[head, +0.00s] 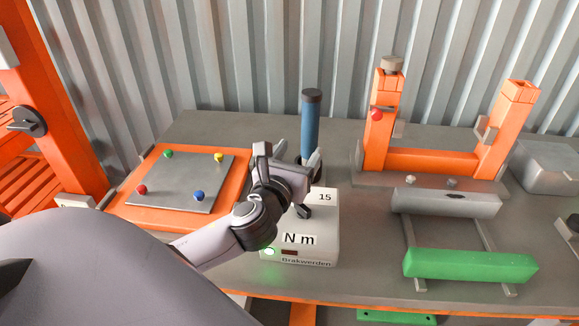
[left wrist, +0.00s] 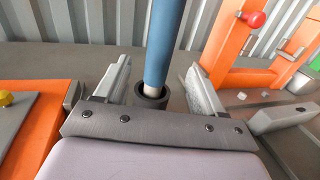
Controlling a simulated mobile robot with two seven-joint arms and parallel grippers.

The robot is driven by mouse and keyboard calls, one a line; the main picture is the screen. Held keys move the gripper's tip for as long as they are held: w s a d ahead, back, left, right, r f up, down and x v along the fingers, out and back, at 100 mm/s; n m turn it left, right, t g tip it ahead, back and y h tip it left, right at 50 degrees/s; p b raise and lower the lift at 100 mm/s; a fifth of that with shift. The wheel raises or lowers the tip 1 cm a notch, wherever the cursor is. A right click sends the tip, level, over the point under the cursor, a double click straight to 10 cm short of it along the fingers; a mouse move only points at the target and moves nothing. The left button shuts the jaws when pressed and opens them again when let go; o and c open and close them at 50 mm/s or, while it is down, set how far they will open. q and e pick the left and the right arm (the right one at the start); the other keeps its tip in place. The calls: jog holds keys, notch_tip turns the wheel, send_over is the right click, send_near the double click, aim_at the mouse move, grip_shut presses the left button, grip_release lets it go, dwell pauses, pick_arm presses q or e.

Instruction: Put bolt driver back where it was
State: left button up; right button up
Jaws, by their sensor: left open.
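The bolt driver (head: 310,120) is a blue upright cylinder with a dark cap, standing behind the white torque box on the grey table. In the left wrist view the blue driver (left wrist: 164,40) rises from a dark ring-shaped holder (left wrist: 151,96), with a pale lower part inside the ring. My left gripper (head: 291,160) is in front of the driver. Its two fingers (left wrist: 158,85) are open, one on each side of the driver's lower end, with gaps showing between. The right gripper is in neither view.
The white box (head: 325,228) reads "15" and "N m". An orange-framed plate (head: 237,185) with coloured knobs lies left. An orange U-shaped fixture (head: 430,162) stands right, behind a grey bar (head: 445,203) and a green bar (head: 470,265). A corrugated wall closes the back.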

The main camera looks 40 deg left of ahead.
pick_arm(q)
jog(key=shift+v, duration=2.4)
